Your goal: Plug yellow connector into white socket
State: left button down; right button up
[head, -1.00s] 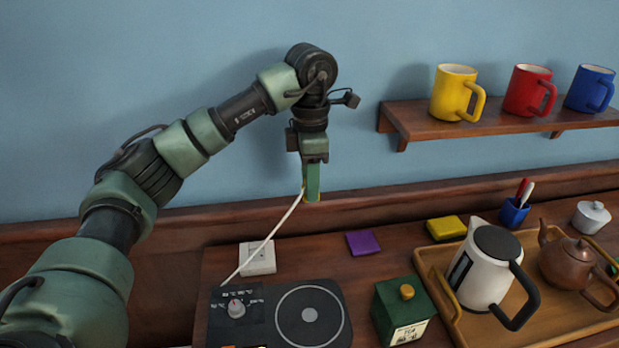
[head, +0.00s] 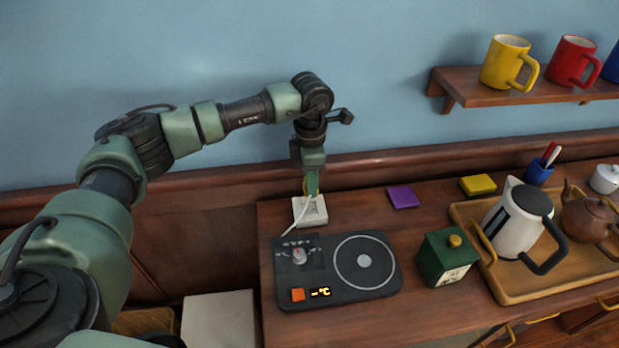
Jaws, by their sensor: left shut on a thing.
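My left gripper (head: 312,186) points straight down over the white socket (head: 317,216) at the back left of the counter. It is shut on the yellow connector (head: 306,188), of which only a small yellow edge shows beside the fingers. A white cable runs from the connector down to the left, towards the hot plate. The fingertips are right at the socket's top; whether the plug is seated in it or just above it is hidden. My right gripper is not in view.
A black hot plate (head: 372,287) with a lit display stands in front of the socket. A green box (head: 444,261), purple pad (head: 403,197), yellow pad (head: 478,185) and tray (head: 510,290) with a kettle (head: 513,225) lie to the right. A mug shelf (head: 460,85) hangs above.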

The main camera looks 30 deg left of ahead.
aim_at(309, 210)
pick_arm(q)
jog(key=shift+a+f, duration=0.1)
jog(key=shift+f, duration=0.15)
jog(key=shift+f+b, duration=0.5)
jog(key=shift+f, duration=0.45)
notch_tip(309, 210, down, 2)
jog(key=shift+f+b, duration=0.2)
jog(key=shift+b, duration=0.8)
jog(key=shift+f, duration=0.5)
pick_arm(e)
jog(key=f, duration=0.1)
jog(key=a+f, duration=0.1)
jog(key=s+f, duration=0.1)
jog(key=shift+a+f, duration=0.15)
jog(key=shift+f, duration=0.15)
pick_arm(q)
jog(key=shift+b, duration=0.5)
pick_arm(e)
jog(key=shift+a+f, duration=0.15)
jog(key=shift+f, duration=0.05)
pick_arm(q)
jog(key=shift+f+b, duration=0.4)
jog(key=shift+f, duration=0.15)
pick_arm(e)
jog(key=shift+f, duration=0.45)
